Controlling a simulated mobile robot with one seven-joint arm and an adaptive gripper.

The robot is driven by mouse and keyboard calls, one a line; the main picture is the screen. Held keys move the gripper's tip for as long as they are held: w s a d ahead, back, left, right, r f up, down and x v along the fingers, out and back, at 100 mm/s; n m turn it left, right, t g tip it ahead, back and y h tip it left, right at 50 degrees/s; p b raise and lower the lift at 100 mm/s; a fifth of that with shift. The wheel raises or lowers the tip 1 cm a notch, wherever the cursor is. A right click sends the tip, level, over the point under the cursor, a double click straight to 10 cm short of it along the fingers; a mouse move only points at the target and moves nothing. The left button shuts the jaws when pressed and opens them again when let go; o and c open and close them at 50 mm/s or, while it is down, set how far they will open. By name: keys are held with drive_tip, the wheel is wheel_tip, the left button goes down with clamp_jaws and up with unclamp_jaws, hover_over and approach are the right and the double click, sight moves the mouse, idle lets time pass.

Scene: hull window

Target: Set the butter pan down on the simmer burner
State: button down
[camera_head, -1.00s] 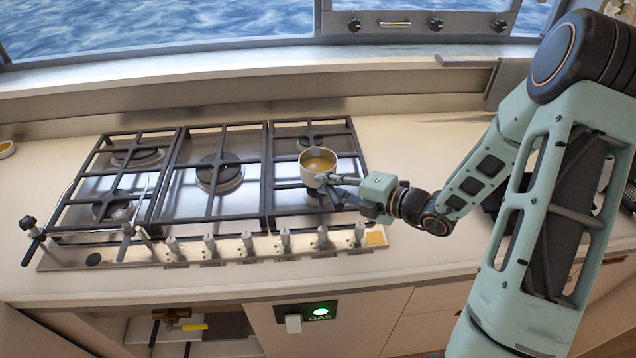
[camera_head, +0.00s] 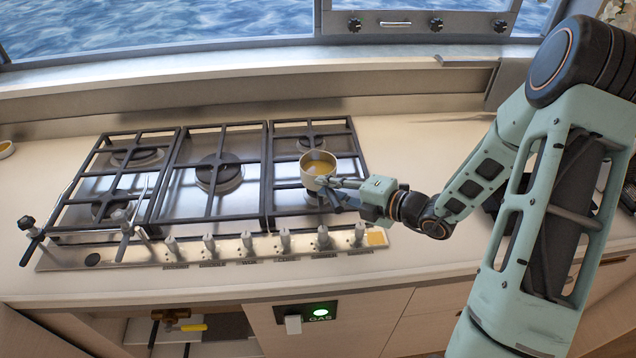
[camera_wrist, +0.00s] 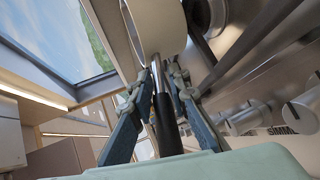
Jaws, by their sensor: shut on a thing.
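The butter pan (camera_head: 318,174) is a small pale pan with yellow liquid in it, upright over the front right of the hob in the head view. My gripper (camera_head: 332,186) comes from the right and is shut on its handle. In the wrist view my gripper's fingers (camera_wrist: 160,88) flank the dark handle (camera_wrist: 166,125), and the pale pan wall (camera_wrist: 158,28) is at the top. The front right burner, beneath the pan, is mostly hidden. I cannot tell whether the pan's base touches the grate (camera_head: 292,188).
Another burner (camera_head: 312,143) lies behind the pan under the same grate. Control knobs (camera_head: 246,240) line the hob's front edge, one with a label starting "SIMM" in the wrist view. Grates to the left are empty. The counter (camera_head: 420,150) right of the hob is clear.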

drive_tip(key=shift+f+b, duration=0.3)
drive_tip(key=shift+f, duration=0.35)
idle(1.3)
drive_tip(key=c, duration=2)
unclamp_jaws()
drive_tip(key=shift+s+d, duration=0.1)
drive_tip(key=shift+d, duration=0.05)
drive_tip(key=shift+p+v, duration=1.1)
drive_tip(key=shift+v, duration=0.45)
drive_tip(key=shift+o, duration=0.2)
drive_tip(key=o, duration=0.5)
